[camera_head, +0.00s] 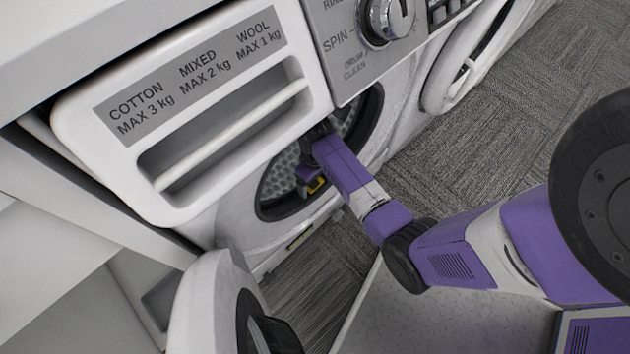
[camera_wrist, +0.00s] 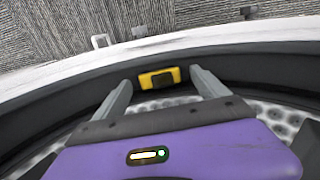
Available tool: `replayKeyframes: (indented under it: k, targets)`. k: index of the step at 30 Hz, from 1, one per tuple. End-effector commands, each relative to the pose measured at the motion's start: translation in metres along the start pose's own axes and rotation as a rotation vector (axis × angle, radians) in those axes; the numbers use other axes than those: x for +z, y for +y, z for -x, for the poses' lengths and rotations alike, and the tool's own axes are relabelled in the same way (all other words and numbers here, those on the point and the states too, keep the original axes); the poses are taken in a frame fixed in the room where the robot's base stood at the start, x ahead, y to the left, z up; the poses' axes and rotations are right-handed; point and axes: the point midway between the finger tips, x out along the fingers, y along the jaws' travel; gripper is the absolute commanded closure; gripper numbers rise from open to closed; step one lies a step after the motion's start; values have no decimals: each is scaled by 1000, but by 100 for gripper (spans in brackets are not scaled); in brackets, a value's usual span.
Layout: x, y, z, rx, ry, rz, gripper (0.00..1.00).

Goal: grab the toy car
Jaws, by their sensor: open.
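The toy car (camera_wrist: 159,80) is small and yellow with a dark top or window. In the wrist view it lies by the dark rim of a washing machine's round opening. In the head view a yellow bit of it (camera_head: 318,185) shows beside my gripper, partly hidden. My gripper (camera_wrist: 160,76) is open, with one grey finger to each side of the car in the picture. I cannot tell whether the fingers touch it. In the head view my arm reaches into the opening, and my gripper (camera_head: 311,178) is mostly in shadow.
The washing machine's dark door seal (camera_head: 369,118) surrounds the perforated drum (camera_head: 279,176). Its detergent drawer (camera_head: 190,112) juts out above my arm. An open white door (camera_head: 205,305) stands at lower left; another round door (camera_head: 462,72) is at upper right. Grey carpet (camera_head: 500,135) is clear on the right.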

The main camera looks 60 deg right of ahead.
Motion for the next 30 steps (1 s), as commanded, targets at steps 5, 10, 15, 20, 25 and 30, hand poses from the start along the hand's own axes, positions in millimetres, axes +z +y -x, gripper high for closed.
replayKeyframes:
  k: [5, 10, 15, 20, 25, 30]
  targets:
    - [-1, 0, -1, 0, 2, 0, 16]
    - [0, 0, -1, 1, 2, 0, 40]
    - [0, 0, -1, 1, 2, 0, 73]
    - [0, 0, -1, 1, 2, 0, 81]
    - [0, 0, 0, 1, 2, 0, 81]
    - [3, 0, 8, 1, 1, 1, 81]
